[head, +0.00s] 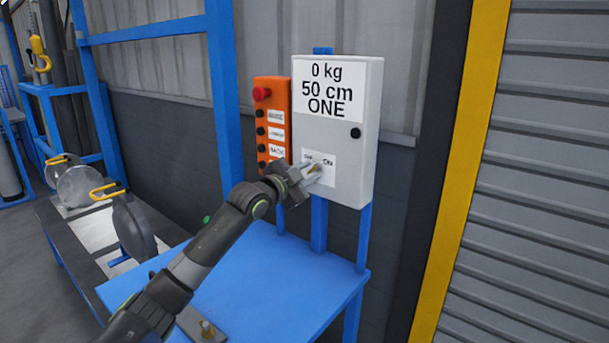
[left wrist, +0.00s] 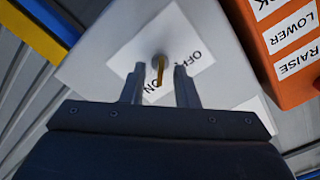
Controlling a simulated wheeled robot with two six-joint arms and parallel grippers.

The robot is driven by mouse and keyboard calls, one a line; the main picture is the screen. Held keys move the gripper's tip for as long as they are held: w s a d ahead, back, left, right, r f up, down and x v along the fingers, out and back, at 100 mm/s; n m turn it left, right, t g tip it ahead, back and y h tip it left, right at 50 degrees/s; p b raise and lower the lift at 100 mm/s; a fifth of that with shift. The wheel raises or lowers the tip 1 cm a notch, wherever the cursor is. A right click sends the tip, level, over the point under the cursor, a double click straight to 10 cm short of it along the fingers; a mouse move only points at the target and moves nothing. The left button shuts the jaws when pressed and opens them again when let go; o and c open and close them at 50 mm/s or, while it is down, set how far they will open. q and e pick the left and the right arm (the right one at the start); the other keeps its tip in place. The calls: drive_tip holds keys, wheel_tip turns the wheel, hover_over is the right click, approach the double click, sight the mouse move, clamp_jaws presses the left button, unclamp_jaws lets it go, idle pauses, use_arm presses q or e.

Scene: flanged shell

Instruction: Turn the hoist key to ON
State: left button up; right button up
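The hoist key (left wrist: 160,72) is a thin brass-coloured piece in a round grey lock on a white label marked OFF and ON. In the left wrist view its near end lies close to the letters ON; I cannot tell its exact setting. The label (head: 329,160) is low on the grey control box (head: 347,143), partly hidden by my gripper. My left gripper (left wrist: 159,76) is open, with one finger on each side of the key and a visible gap to each. In the head view this gripper (head: 310,173) is at the label. My right gripper is not in view.
An orange button panel (head: 271,120) with a red knob stands left of the box. A blue table (head: 270,265) is below, with a grey plate (head: 200,324) bearing a brass piece. A yellow post (head: 455,190) is at right.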

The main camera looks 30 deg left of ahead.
use_arm(q)
drive_tip(key=shift+s, duration=0.1)
drive_tip(key=s+a+p, duration=0.1)
drive_tip(key=s+p, duration=1.6)
drive_tip(key=p, duration=0.1)
drive_tip(key=shift+a, duration=0.15)
drive_tip(key=shift+s, duration=0.15)
idle(0.5)
